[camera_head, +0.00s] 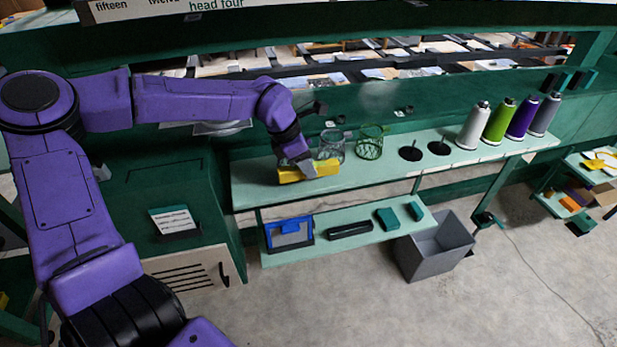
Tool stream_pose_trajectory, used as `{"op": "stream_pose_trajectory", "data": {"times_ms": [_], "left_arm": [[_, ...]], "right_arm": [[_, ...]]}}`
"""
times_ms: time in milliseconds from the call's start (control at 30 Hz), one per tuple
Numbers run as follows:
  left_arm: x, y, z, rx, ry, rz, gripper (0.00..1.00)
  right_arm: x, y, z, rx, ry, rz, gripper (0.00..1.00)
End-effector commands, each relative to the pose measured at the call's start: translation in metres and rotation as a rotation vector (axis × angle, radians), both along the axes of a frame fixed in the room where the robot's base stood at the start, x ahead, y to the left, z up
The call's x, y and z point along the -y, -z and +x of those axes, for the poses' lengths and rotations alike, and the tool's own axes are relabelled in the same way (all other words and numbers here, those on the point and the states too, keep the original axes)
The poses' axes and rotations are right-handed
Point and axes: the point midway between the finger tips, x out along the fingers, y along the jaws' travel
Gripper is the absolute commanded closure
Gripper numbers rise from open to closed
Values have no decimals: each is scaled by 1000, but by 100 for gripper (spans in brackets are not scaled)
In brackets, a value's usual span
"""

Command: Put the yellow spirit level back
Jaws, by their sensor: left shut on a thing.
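The yellow spirit level (322,169) is a short yellow bar at the left part of the upper green shelf (262,194). My left gripper (297,168) is shut on it from above, and its fingers hide part of the bar. The level lies roughly level along the shelf; I cannot tell whether it touches the surface. My right gripper does not show.
A clear jar (331,146) and a green wire cup (369,142) stand just behind the level. Several thread cones, one of them green (498,121), stand at the right. The lower shelf (362,244) holds a blue frame (289,234) and dark items. A grey bin (436,248) stands on the floor.

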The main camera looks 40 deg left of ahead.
Motion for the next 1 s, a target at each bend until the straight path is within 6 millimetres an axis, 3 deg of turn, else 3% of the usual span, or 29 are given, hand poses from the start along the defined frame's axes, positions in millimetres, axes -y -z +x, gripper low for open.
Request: {"op": "stream_pose_trajectory", "data": {"times_ms": [267,600,633,700,1000], "left_arm": [[1,34,6,0,4,0,100],[1,40,6,2,3,-1,100],[1,40,6,1,3,0,62],[1,39,6,1,3,0,43],[1,36,6,2,3,0,43]], "right_arm": [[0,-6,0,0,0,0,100],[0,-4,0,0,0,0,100],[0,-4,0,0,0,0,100],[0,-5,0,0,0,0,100],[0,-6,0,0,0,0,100]]}}
